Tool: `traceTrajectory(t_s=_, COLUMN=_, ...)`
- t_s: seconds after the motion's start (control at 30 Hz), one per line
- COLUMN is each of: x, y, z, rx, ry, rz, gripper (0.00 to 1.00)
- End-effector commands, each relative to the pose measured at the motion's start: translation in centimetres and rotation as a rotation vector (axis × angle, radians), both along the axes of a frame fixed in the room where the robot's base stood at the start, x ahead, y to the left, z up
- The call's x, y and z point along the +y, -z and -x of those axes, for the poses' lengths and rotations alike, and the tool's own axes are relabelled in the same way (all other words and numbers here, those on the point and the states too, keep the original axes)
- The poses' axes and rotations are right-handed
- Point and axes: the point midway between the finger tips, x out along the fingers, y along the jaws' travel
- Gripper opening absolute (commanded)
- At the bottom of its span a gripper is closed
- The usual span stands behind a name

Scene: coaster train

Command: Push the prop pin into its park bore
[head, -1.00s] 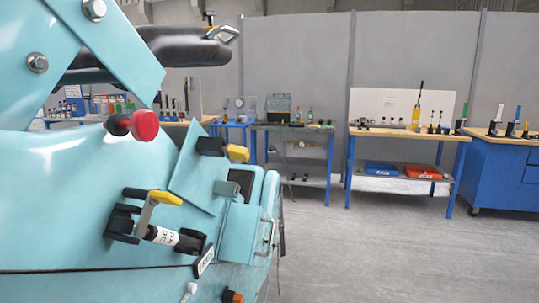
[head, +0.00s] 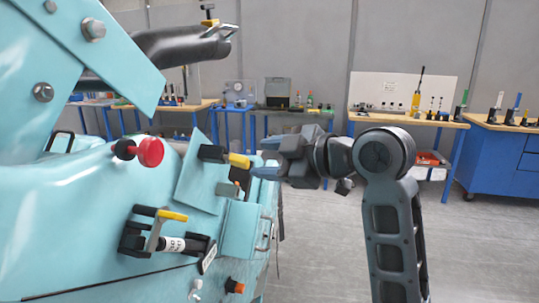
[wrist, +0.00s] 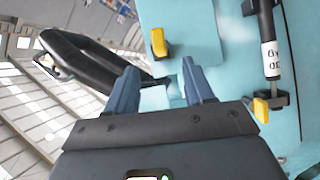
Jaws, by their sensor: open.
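A red round knob on a dark stem (head: 150,152) stands out from the teal car body in the head view; it looks like the prop pin, but I cannot be sure. Its tip end and any park bore cannot be made out. My gripper (head: 267,158) is open and empty, right of the knob and apart from it, near the teal panel's right edge. In the wrist view my gripper (wrist: 159,82) shows two spread blue fingers, with teal body and a dark bar beyond them. The red knob does not show there.
A dark cylinder with a white label (head: 172,244) sits in black brackets beside a yellow-tipped lever (head: 172,215). A second yellow-tipped black handle (head: 238,160) is near my gripper. A black padded bar (head: 180,43) hangs above. Workbenches stand behind; the floor at right is clear.

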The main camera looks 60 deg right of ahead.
Motion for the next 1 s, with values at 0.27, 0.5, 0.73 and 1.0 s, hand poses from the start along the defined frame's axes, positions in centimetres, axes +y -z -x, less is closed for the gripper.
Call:
traceTrajectory(t_s=0.27, x=-0.2, y=1.2, z=-2.3, rx=0.0, ry=-0.001, rz=0.005, gripper=0.52)
traceTrajectory(t_s=0.5, x=-0.5, y=1.6, z=-5.6, rx=0.003, ry=0.0, rz=-0.001, gripper=0.52)
traceTrajectory(t_s=0.73, x=-0.7, y=2.1, z=-7.1, rx=0.001, ry=0.001, rz=-0.001, gripper=0.52)
traceTrajectory(t_s=1.0, x=-0.7, y=2.2, z=-7.3, rx=0.001, ry=0.001, rz=-0.001, gripper=0.52)
